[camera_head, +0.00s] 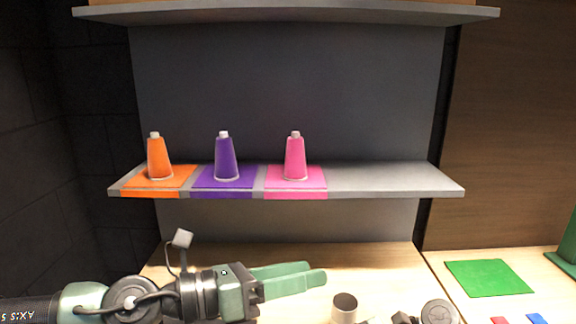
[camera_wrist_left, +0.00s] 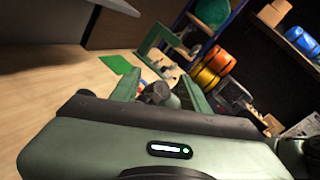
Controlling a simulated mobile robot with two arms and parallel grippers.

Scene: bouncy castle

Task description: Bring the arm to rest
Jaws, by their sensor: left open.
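My left gripper (camera_head: 300,280) comes in from the left, low over the wooden table, and points right. It is open and empty, and its green fingers also show in the left wrist view (camera_wrist_left: 160,92). It is below and in front of the lower shelf, apart from it. Part of my right arm (camera_head: 425,313) shows at the bottom edge; its fingertips are not clearly visible.
The grey lower shelf (camera_head: 395,180) holds orange (camera_head: 159,160), purple (camera_head: 224,160) and pink (camera_head: 295,160) cones on matching patches; its right part is bare. A green mat (camera_head: 488,278) and small red (camera_head: 499,320) and blue (camera_head: 536,318) pieces lie at right.

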